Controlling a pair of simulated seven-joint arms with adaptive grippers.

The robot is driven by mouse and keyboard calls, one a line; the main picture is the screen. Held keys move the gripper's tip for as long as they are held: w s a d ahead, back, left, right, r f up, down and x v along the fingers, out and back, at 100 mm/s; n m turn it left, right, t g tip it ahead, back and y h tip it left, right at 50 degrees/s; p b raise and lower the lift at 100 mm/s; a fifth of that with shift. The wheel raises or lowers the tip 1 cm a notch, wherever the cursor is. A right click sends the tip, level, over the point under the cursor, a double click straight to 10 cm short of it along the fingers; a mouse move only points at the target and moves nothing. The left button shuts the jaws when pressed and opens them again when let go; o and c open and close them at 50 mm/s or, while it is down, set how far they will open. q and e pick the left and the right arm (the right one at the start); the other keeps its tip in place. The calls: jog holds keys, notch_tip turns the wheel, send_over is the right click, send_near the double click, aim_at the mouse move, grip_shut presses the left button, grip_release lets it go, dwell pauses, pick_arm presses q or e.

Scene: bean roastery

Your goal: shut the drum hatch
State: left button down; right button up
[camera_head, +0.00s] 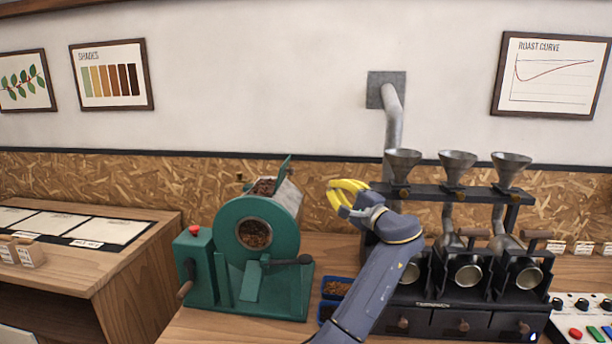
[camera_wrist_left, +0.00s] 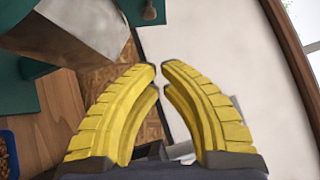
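The green roaster (camera_head: 262,215) stands on the bench left of centre in the head view, with a round window showing beans. Its drum hatch (camera_head: 285,170) is a thin green flap standing up on top, and dark beans (camera_head: 265,187) show in the opening beside it. My left gripper (camera_head: 333,193) is right of the drum, apart from the hatch. Its yellow fingers curve in until the tips almost meet, with nothing between them; the wrist view (camera_wrist_left: 160,70) shows this too. That view also shows a pale metal part (camera_wrist_left: 88,30) and green roaster parts. My right gripper is not seen.
A black rack with metal funnels (camera_head: 457,165) and several drawers stands to the right. Blue trays (camera_head: 325,311), one with brown beans, sit between roaster and rack, partly behind my arm. A crank handle (camera_head: 290,261) sticks out on the roaster's front. Air above the roaster is clear.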

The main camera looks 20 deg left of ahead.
pick_arm(q)
jog(key=s+a+x, duration=0.1)
jog(key=s+x, duration=0.1)
jog(key=x, duration=1)
jog(key=shift+a+f, duration=0.25)
jog(key=shift+a, duration=0.05)
jog(key=shift+s+a, duration=0.1)
